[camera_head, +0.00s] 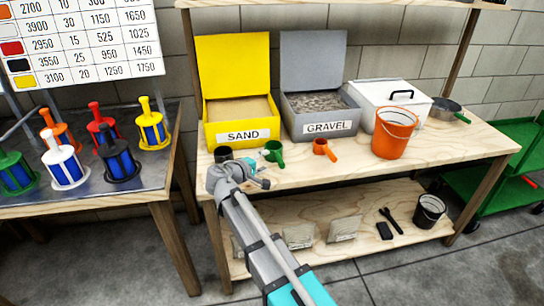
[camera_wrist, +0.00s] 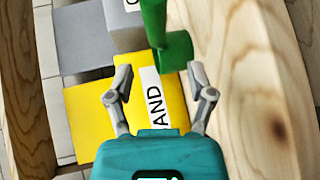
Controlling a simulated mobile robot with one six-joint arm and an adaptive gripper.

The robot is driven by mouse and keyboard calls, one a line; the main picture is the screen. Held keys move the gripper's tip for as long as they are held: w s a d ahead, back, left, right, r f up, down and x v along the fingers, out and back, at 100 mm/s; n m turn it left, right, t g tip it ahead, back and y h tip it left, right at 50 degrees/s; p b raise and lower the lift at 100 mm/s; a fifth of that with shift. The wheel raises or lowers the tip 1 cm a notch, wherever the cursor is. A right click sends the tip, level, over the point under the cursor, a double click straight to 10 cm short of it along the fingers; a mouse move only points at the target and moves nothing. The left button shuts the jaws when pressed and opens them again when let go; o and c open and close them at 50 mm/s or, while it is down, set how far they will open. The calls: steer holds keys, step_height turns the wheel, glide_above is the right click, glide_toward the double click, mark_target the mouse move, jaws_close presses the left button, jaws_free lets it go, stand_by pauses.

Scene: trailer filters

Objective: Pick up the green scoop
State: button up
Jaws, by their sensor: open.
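The green scoop (camera_head: 274,153) stands on the wooden workbench, in front of the sand and gravel boxes. In the wrist view the green scoop (camera_wrist: 174,48) is at the top, just beyond the fingertips and right of centre, with its handle running up out of the frame. My gripper (camera_wrist: 158,70) is open and empty, its fingers spread apart. In the head view my gripper (camera_head: 258,172) is at the bench's front left, close to the scoop on its left; the fingertips are hard to make out there.
An orange scoop (camera_head: 323,148) stands to the right, a black cup (camera_head: 223,154) to the left. The yellow sand box (camera_head: 228,132) and grey gravel box (camera_head: 318,124) stand behind. An orange bucket (camera_head: 392,138) is farther right. The bench front right (camera_head: 455,150) is clear.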

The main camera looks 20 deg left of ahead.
mark_target(277, 156)
steer(key=shift+x, duration=0.75)
steer(key=shift+d+b+x, duration=0.2)
steer(key=shift+b+x, duration=0.45)
steer(key=shift+x, duration=1.95)
steer(key=shift+r, duration=0.15)
jaws_close()
